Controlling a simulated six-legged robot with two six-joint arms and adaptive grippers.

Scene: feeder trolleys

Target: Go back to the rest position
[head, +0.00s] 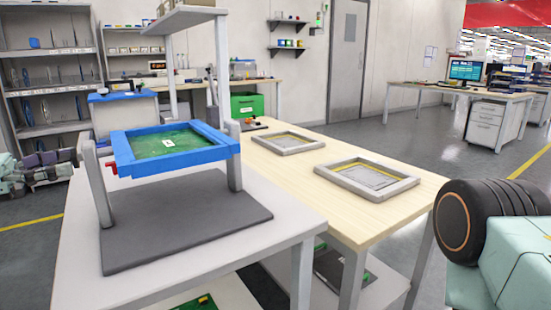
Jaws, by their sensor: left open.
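My left gripper (74,162) comes in from the left edge, beside the left post of a tilting fixture. It is small and partly hidden by the post; its jaws are open and I see nothing held in them. The fixture's blue frame (222,150) holds a green circuit board (165,143) with a small white part on it. The frame sits tilted between two grey posts on a dark grey base plate (185,230). A red knob (111,170) shows at its left side. On the right only my arm's links show; the right gripper is out of view.
The fixture stands on a white table (285,222). A wooden table (300,165) beside it carries two grey trays, one near (410,183) and one far (314,146). Shelving (50,55) stands back left. Open floor (430,145) lies to the right.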

